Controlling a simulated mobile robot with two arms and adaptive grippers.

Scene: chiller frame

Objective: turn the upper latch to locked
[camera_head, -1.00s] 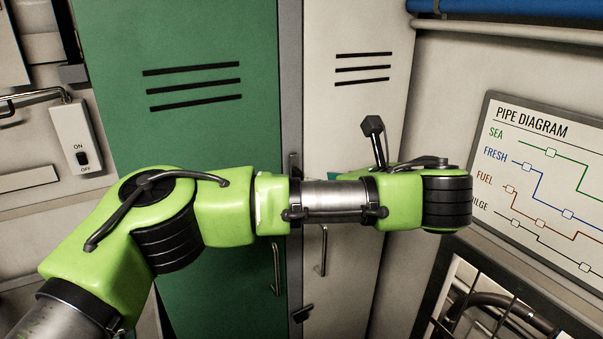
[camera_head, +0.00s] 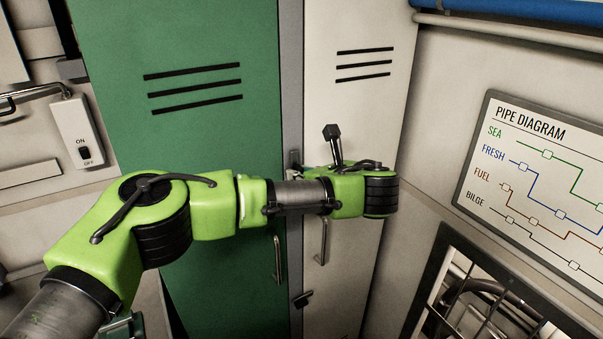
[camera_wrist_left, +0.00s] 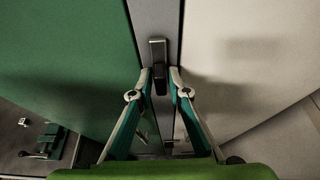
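The upper latch (camera_head: 294,160) is a dark bar on the grey post between the green and white doors. In the left wrist view the latch (camera_wrist_left: 158,50) stands upright along the post. My left gripper (camera_wrist_left: 160,74) is open, with one fingertip on each side of the latch bar; a narrow gap seems to show, but contact is hard to judge. In the head view my left wrist hides the gripper's fingers and the latch's lower part. My right gripper is not seen.
A lower latch (camera_head: 302,299) sits further down the post, turned roughly sideways. Door handles stand on the green door (camera_head: 278,260) and the white door (camera_head: 322,242). A barred opening (camera_head: 480,300) and pipe diagram (camera_head: 545,170) are on the right; a switch box (camera_head: 78,130) is left.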

